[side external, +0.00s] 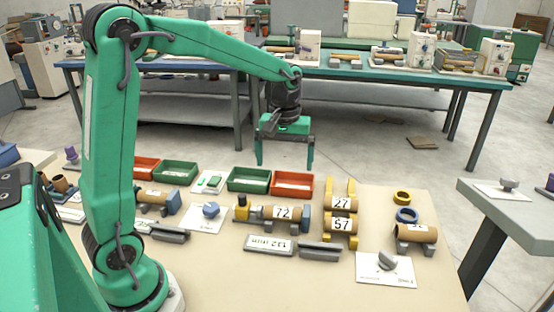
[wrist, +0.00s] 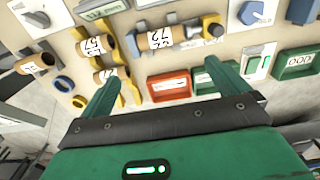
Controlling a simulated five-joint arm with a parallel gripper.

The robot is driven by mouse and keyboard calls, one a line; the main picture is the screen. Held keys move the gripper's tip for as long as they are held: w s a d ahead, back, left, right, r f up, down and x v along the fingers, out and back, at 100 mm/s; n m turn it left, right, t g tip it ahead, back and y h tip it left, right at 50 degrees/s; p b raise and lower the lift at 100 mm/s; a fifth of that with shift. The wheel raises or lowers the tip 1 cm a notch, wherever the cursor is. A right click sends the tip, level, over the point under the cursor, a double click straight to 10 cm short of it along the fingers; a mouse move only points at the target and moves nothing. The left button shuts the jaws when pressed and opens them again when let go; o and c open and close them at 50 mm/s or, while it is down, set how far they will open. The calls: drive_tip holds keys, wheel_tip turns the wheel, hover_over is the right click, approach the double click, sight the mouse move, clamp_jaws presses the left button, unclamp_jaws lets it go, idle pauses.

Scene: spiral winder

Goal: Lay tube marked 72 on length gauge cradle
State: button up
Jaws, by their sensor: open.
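The brown tube marked 72 (side external: 282,213) lies level on the length gauge cradle (side external: 256,215), between a yellow block at the left and a blue block at the right. In the wrist view the tube (wrist: 160,38) shows its white label, and the gauge's yellow block (wrist: 212,27) and blue block (wrist: 134,46) flank the row. My gripper (side external: 285,165) is open and empty, above and behind the bench's row of trays. In the wrist view its fingers (wrist: 162,75) stand wide apart, clear of the tube.
Tubes marked 27 (side external: 341,204) and 57 (side external: 341,223) rest on a yellow rack to the right. A red tray (side external: 292,184) and a green tray (side external: 248,179) stand behind the gauge. A display plate (side external: 269,245) lies in front.

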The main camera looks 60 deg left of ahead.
drive_tip(key=s+d+r+m+t, duration=0.2)
drive_tip(key=s+r+m, duration=0.1)
drive_tip(key=s, duration=0.6)
drive_tip(key=s+d+r+m+t, duration=0.3)
drive_tip(key=s+m, duration=0.3)
drive_tip(key=s, duration=0.3)
drive_tip(key=shift+s+d+t, duration=0.15)
drive_tip(key=shift+t, duration=0.15)
idle(1.6)
